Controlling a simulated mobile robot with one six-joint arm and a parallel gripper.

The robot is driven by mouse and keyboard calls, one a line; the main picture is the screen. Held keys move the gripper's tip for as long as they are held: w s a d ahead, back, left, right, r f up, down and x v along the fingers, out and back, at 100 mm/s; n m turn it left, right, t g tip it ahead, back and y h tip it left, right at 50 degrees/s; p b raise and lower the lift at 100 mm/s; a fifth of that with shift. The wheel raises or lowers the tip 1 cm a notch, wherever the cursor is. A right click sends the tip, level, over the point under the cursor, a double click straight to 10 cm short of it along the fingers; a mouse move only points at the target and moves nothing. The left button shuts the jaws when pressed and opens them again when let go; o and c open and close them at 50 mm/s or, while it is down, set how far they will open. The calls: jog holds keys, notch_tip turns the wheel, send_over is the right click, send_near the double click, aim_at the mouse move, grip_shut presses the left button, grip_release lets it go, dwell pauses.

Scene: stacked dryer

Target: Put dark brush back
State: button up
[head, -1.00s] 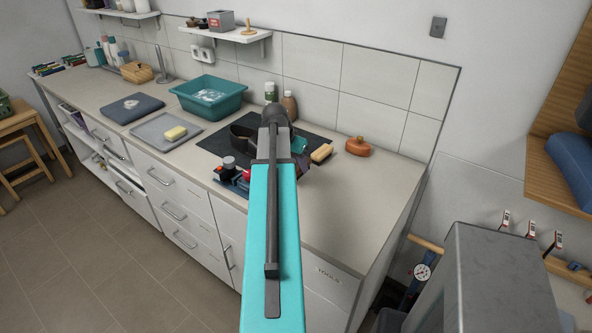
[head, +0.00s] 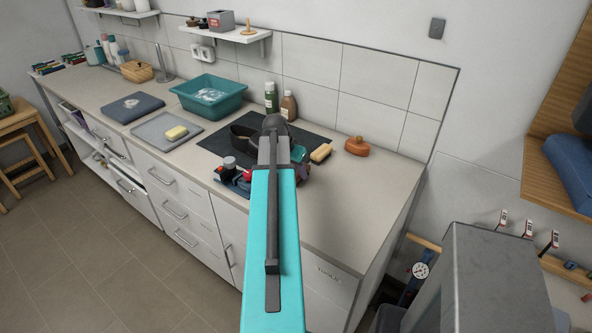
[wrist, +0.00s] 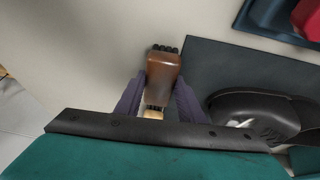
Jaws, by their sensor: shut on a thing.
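The dark brush (wrist: 164,72), with a reddish-brown wooden body and black bristles at its top end in the wrist view, is between the purple fingers of my gripper (wrist: 158,95). The gripper is shut on it. A small pale wooden piece (wrist: 153,113) shows just below it; I cannot tell if it belongs to the brush. In the head view my arm mostly hides the gripper and the brush, near the right end of the dark mat (head: 213,145). I cannot tell whether the brush touches the counter.
A pale wooden brush (head: 321,152) and an orange-brown item (head: 357,146) lie right of my gripper. A black curved item (wrist: 250,112) is on the mat. Two bottles (head: 288,105) stand behind, and a red item (wrist: 308,18) is nearby. The counter's front right (head: 350,205) is clear.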

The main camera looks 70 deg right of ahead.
jog(key=shift+f, duration=0.3)
jog(key=o, duration=1)
jog(key=shift+r, duration=0.3)
jog(key=shift+b+v, duration=1.5)
jog(key=shift+v, duration=4.4)
jog(key=shift+r, duration=0.15)
